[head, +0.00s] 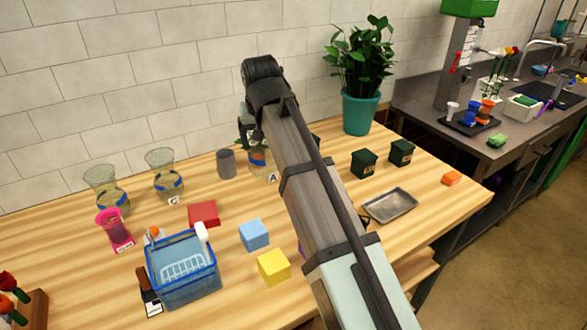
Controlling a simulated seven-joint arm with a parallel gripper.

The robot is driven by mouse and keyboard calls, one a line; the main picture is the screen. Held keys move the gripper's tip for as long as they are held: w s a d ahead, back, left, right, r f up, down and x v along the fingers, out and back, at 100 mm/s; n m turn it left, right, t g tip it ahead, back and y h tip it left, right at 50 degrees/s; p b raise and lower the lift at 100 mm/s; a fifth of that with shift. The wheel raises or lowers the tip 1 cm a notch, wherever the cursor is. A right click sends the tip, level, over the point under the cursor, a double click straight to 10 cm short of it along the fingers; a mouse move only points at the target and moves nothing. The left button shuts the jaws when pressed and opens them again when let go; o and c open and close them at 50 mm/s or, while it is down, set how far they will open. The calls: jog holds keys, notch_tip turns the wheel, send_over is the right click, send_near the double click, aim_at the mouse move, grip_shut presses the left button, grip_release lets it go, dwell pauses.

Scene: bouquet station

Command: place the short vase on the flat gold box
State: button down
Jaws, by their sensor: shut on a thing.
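My gripper (246,138) is at the back of the wooden table near the tiled wall, partly hidden by my own arm. It is shut, and a glass vase (258,162) with blue and orange at its middle shows right below it. This seems to be the short vase in my jaws, but the grip itself is hidden and I cannot tell whether its base touches the table. A small card marked A (272,178) is beside it. I cannot make out the flat gold box; my arm covers part of the table.
A grey cylinder (226,163) stands just left of my gripper. Two glass vases (165,176) (104,190), a pink cup (114,228), a red block (203,213) and a blue basket (183,280) are farther left. Dark pots (364,163), a metal tray (390,205) and a plant (360,75) stand right.

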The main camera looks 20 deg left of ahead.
jog(key=w+d+r+m, duration=0.1)
jog(key=w+d+r, duration=0.1)
jog(key=w+d, duration=0.35)
jog(key=w+d+r+m, duration=0.1)
jog(key=w+d+m, duration=0.15)
jog(key=d, duration=0.65)
notch_tip(320, 180, down, 10)
jog(key=n, duration=0.2)
jog(key=shift+r+n, duration=0.2)
jog(key=shift+n, duration=0.15)
jog(key=shift+s+f, duration=0.1)
grip_release()
jog(key=v, duration=1.2)
jog(key=shift+a, duration=0.15)
